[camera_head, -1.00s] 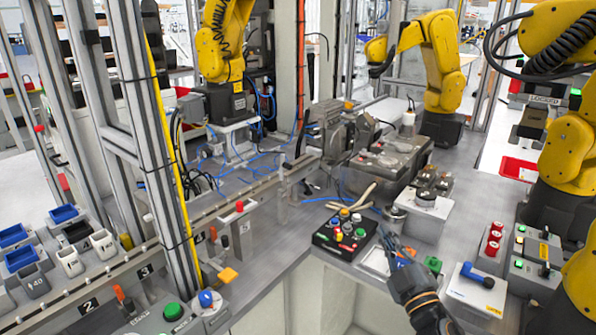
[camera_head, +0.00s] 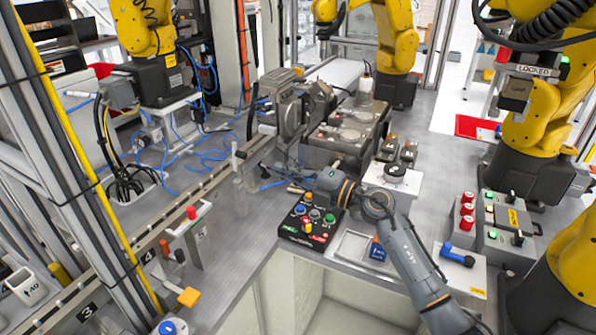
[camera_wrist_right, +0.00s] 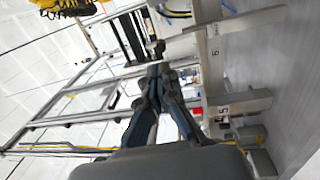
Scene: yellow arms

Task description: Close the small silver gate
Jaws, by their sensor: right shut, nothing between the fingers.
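The small silver gate (camera_head: 241,183) stands by the rail left of the middle in the head view, an upright metal plate with a small knob on top. In the right wrist view a silver plate marked 6 (camera_wrist_right: 205,45), which looks like this gate, lies just beyond the fingertips, with a dark knob at its end. My right gripper (camera_head: 288,172) reaches in to the right of the gate, pointing left, apart from it. Its fingers (camera_wrist_right: 160,72) are together and empty in the right wrist view. My left gripper is out of view.
A red-knobbed gate (camera_head: 191,214) stands nearer along the rail. A grey machine (camera_head: 293,105) stands behind the gripper. Bare grey worktop (camera_head: 236,245) lies in front of the gate.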

